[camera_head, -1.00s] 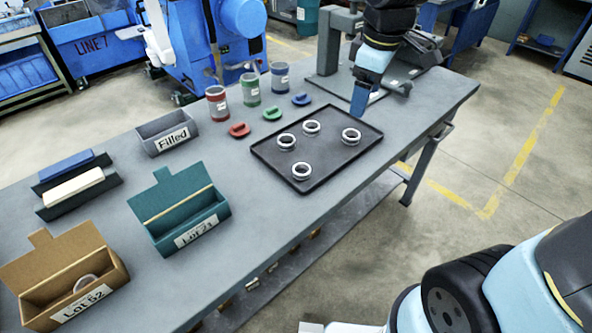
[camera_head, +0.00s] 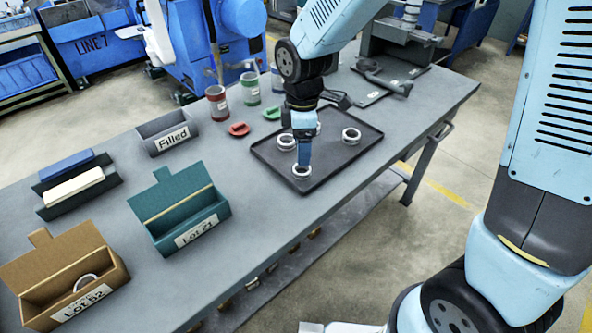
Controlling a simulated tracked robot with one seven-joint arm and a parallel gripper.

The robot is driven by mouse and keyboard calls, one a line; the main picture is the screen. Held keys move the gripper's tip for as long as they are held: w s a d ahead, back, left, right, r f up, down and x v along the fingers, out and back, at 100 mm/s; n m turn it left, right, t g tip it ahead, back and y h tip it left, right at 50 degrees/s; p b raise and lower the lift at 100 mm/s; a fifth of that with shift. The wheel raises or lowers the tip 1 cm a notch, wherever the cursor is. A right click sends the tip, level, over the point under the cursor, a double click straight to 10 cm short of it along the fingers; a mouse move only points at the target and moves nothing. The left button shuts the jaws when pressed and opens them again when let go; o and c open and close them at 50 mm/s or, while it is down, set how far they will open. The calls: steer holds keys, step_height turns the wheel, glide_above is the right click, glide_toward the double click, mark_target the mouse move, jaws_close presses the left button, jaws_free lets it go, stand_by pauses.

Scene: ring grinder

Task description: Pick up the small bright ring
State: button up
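Several small bright rings are on a black tray (camera_head: 335,168). The front ring (camera_head: 301,172) lies right under my gripper (camera_head: 304,163). Another ring (camera_head: 287,141) lies behind it to the left, and one more ring (camera_head: 351,136) lies to the right. The back ring (camera_head: 318,128) is mostly hidden behind my arm. My gripper points down with its fingertips at the front ring. I cannot tell whether the fingers touch the ring or are open or shut. One more ring (camera_head: 86,281) sits in the brown Lot 52 box.
The brown box (camera_head: 62,262) and the green Lot 21 box (camera_head: 180,212) stand at the left. A grey "Filled" bin (camera_head: 167,133) stands behind them. Red (camera_head: 218,103) and green (camera_head: 250,88) cans stand behind the tray.

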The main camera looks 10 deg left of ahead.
mark_target(301, 173)
steer(key=shift+w+f, duration=0.15)
steer(key=shift+f, duration=3.5)
steer(key=c, duration=1.2)
